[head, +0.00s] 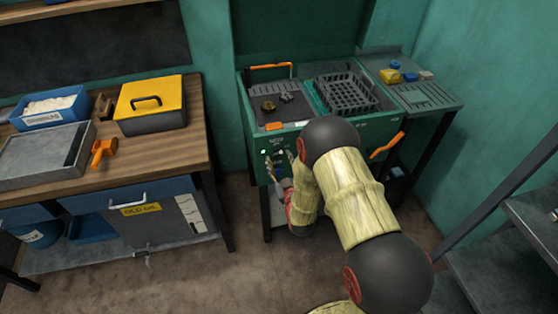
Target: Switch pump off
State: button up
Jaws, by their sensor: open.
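A green wash station (349,132) stands at the back, with a control panel (264,150) on its front left. A small green light shows on the panel's left side. Dark round controls show there, but I cannot tell which one is the pump switch or how it is set. My gripper (279,163) is in front of this panel, its fingers pointing up at it, open with nothing visible between them. I cannot tell whether a finger touches a control.
The station holds a dark crate (345,93) and small brass parts (268,105). Orange handles (387,146) stick out at its edges. A wooden workbench (195,150) with a yellow-lidded box (152,97) stands left. A grey shelf (530,215) stands right. Floor between bench and station is clear.

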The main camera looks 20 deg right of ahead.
jog(key=shift+w, duration=0.65)
jog(key=c, duration=0.3)
jog(key=c, duration=0.8)
jog(key=shift+c, duration=0.3)
jog(key=shift+n, duration=0.4)
jog(key=n+b, duration=0.2)
jog(key=shift+a+f+n, duration=0.1)
jog(key=shift+n, duration=0.3)
jog(key=n+b, duration=0.1)
jog(key=n, duration=0.2)
jog(key=shift+n, duration=0.4)
jog(key=n+b, duration=0.2)
jog(key=n, duration=0.4)
jog(key=shift+a+f, duration=0.1)
jog(key=shift+f, duration=0.05)
jog(key=shift+n+b, duration=0.3)
jog(key=shift+n, duration=0.1)
